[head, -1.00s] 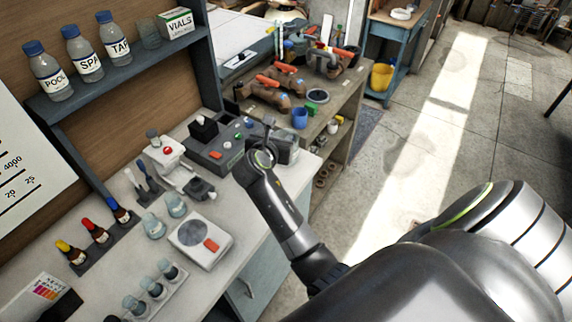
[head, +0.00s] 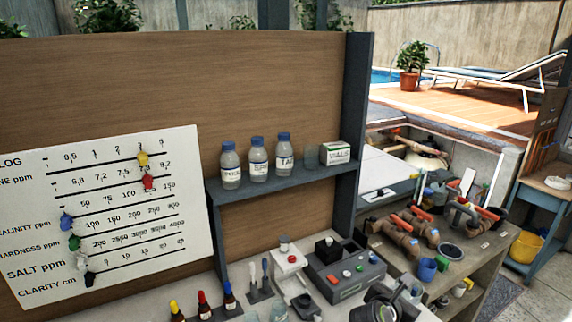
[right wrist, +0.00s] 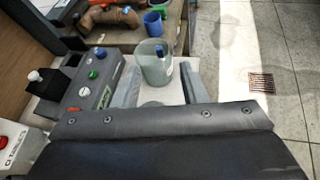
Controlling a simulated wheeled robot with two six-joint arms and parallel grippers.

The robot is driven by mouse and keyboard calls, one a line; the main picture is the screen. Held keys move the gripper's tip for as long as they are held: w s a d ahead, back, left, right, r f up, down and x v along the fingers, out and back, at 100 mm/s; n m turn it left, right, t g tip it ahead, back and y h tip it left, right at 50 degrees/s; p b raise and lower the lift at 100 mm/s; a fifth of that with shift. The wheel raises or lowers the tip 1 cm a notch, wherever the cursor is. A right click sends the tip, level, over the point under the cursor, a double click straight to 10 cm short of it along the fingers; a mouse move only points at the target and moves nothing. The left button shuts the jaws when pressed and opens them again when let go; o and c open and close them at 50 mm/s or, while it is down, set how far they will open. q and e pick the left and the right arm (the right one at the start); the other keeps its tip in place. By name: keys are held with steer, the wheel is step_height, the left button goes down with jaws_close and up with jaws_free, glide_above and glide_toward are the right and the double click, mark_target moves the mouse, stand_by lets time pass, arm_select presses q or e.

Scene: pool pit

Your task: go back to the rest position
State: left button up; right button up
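My right gripper (head: 388,298) shows at the bottom edge of the head view, over the right end of the workbench. In the right wrist view my right gripper (right wrist: 160,70) has its two grey fingers well apart, with nothing clamped between them. A clear beaker (right wrist: 153,66) with a blue-topped item in it stands beyond and between the fingertips, apart from both fingers. My left gripper is not in view.
A grey control box (head: 343,274) with coloured buttons stands just left of my right gripper. A shelf (head: 290,182) holds several bottles and a vials box (head: 335,153). A blue cup (head: 427,269) and pipework (head: 395,236) are to the right. Floor at far right is open.

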steer(key=s+d+f+m+g+y, duration=0.1)
steer(key=s+f+m+y, duration=0.1)
steer(key=s+f+m, duration=0.4)
steer(key=s+d+f+m+g+y, duration=0.1)
steer(key=s+f+m+g+y, duration=0.15)
steer(key=s+m, duration=0.65)
steer(key=s+a+m+g+y, duration=0.1)
steer(key=s+a+m+y, duration=0.1)
steer(key=s+m, duration=0.5)
steer(key=s+a+m+y, duration=0.2)
steer(key=s+m, duration=0.1)
steer(key=s, duration=0.8)
step_height(320, 180, down, 32)
steer(key=d+f+g+b, duration=0.1)
steer(key=d+g+b, duration=0.1)
steer(key=b, duration=0.6)
arm_select(q)
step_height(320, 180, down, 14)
steer(key=b, duration=0.6)
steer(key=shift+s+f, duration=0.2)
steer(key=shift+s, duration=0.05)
arm_select(e)
steer(key=s+a+f, duration=0.1)
steer(key=s+f, duration=0.7)
steer(key=f, duration=0.3)
steer(key=s+f, duration=0.8)
steer(key=f, duration=0.3)
steer(key=shift+a+f+g, duration=0.35)
steer(key=shift+a+f, duration=0.05)
